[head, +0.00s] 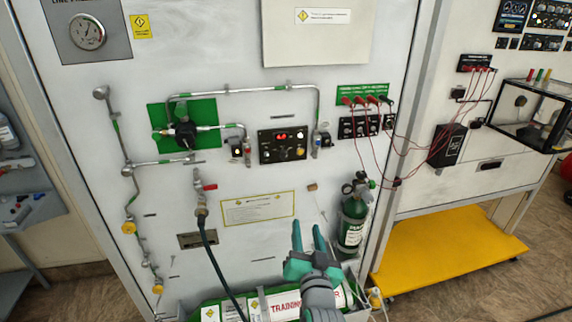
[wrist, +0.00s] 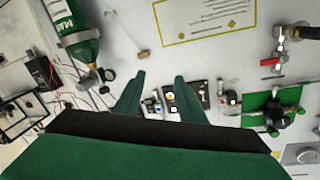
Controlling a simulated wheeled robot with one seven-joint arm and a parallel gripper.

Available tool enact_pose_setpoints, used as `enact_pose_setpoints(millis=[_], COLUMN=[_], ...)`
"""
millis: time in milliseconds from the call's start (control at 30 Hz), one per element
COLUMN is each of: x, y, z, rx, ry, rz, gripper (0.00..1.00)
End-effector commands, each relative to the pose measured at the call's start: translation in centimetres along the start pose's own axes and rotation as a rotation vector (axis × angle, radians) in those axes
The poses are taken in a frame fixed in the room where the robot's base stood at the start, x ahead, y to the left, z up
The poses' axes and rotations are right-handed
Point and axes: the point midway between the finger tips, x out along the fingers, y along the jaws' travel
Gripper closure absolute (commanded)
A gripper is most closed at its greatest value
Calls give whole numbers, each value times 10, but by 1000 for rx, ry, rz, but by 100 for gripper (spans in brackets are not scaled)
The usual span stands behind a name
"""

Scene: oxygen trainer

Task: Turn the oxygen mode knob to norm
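The oxygen control panel (head: 283,145) is a small black box on the white trainer wall, with red lit indicators and a few knobs. The mode knob is too small to tell apart from the others or to read its setting. In the wrist view the panel (wrist: 188,97) appears upside down, beyond and partly between the fingers. My gripper (head: 308,233) is open and empty, in front of the wall, below and slightly right of the panel and apart from it. Its two green fingers (wrist: 157,90) show spread in the wrist view.
A green oxygen cylinder (head: 352,222) stands right of my gripper. Red test leads (head: 378,130) hang at the upper right. Pipes and a green-backed regulator (head: 183,130) are left of the panel. A yellow-edged placard (head: 258,208) is on the wall. A dark hose (head: 217,265) hangs at the lower left.

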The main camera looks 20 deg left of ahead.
Motion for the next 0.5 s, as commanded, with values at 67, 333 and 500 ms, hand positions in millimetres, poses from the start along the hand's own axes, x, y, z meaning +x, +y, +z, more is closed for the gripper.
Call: enact_pose_setpoints(millis=[67, 333, 500], x=[15, 40, 45], y=[-18, -65, -78], z=[-27, -89, -104], rx=[-6, -26, -33], ry=[2, -16, -23], rz=[-36, -121, -141], gripper=[63, 63, 63])
